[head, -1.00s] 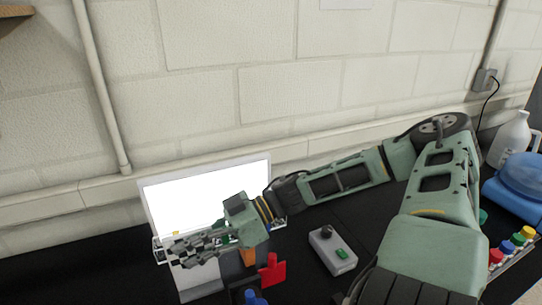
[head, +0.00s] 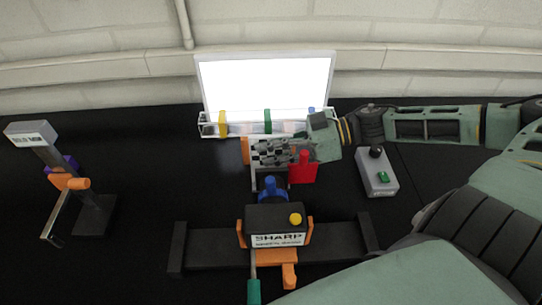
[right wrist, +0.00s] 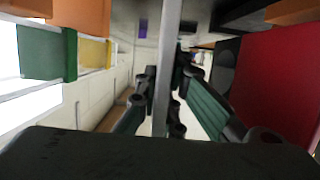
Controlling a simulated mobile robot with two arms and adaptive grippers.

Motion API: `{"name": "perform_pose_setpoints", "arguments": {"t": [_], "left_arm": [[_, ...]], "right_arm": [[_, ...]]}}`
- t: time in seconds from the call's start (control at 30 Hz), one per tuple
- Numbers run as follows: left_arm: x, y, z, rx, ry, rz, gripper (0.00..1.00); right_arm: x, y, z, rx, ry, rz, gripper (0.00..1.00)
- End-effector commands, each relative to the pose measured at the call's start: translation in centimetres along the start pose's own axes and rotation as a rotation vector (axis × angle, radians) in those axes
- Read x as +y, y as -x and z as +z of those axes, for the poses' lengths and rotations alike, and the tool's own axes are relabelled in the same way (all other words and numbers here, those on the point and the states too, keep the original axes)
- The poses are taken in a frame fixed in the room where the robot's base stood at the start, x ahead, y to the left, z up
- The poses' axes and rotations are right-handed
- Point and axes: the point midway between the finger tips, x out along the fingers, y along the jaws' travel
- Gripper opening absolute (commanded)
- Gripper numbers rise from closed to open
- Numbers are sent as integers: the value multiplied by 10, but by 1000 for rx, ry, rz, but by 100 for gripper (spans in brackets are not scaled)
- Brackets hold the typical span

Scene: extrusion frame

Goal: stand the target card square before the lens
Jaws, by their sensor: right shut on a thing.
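The target card (head: 256,152) has a black-and-white checker pattern, partly hidden by my right gripper (head: 280,152). The gripper comes in from the right and is shut on the card. In the right wrist view the card appears as a thin pale upright plate (right wrist: 172,50) between the fingers (right wrist: 172,95). In the head view the card is just behind a dark camera box (head: 275,218) marked SHARP, with a blue part on its far side and a yellow knob. I cannot make out the lens or tell whether the card is square to it. My left gripper is out of view.
The camera box sits on a black rail (head: 207,252) with orange clamps. A bright panel (head: 265,85) and clear rack stand behind. A grey button box (head: 377,180) is right; a labelled stand (head: 92,215) is left.

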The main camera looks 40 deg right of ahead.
Motion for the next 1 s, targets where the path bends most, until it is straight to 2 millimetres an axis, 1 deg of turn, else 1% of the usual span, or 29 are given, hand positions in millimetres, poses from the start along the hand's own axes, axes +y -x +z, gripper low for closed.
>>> {"name": "perform_pose_setpoints", "arguments": {"t": [0.03, 0.1, 0.27, 0.47, 0.5, 0.7, 1.0], "left_arm": [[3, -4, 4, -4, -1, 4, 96], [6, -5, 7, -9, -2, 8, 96], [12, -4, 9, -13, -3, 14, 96], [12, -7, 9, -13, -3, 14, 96], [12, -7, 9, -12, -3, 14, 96], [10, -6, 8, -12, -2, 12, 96], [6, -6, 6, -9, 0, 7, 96]], "right_arm": [[1, -3, 6, 5, 1, 2, 0], [1, -4, 10, 5, 1, 1, 0], [0, -4, 12, 1, 2, -1, 0], [0, -5, 15, 1, 1, -1, 0], [0, -5, 16, 0, 1, -1, 8], [0, -5, 15, 0, 1, 0, 26], [0, -5, 14, 0, 1, 0, 26]]}}
